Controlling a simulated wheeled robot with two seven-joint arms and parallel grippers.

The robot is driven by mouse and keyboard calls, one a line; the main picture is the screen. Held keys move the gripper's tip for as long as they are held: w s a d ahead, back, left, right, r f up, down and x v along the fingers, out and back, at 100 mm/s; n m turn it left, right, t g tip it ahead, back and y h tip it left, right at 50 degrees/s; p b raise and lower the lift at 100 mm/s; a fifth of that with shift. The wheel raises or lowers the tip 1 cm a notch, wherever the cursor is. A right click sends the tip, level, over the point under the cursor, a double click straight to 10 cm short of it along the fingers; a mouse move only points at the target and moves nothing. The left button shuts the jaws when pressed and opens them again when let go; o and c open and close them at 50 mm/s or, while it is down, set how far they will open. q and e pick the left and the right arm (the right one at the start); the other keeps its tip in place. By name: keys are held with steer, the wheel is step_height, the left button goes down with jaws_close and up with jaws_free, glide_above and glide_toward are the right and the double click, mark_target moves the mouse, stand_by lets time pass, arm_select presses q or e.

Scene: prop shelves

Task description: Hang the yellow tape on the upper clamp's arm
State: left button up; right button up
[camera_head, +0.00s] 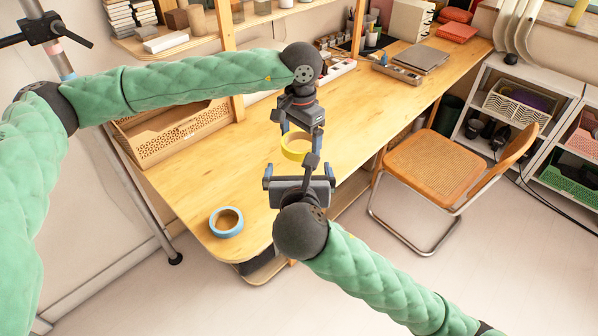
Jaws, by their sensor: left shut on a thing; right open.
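The yellow tape (292,154) is a ring held by my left gripper (299,131), which is shut on it above the wooden table, in the middle of the view. Part of the ring is hidden by the grippers. My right gripper (299,177) is just below the tape in the picture, with its blue-tipped fingers spread wide and nothing between them. The upper clamp (43,27) is black and sits on a metal stand at the top left. Its dark arm (76,39) sticks out to the right, clear of the tape.
A blue tape roll (216,230) lies on the near end of the wooden table (195,190). A wooden perforated box (160,143) stands at its left edge. The stand's pole (62,62) rises at left. A wicker chair (425,165) is at right.

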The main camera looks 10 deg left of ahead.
mark_target(298, 154)
steer(key=x, duration=1.1)
steer(key=shift+w, duration=0.25)
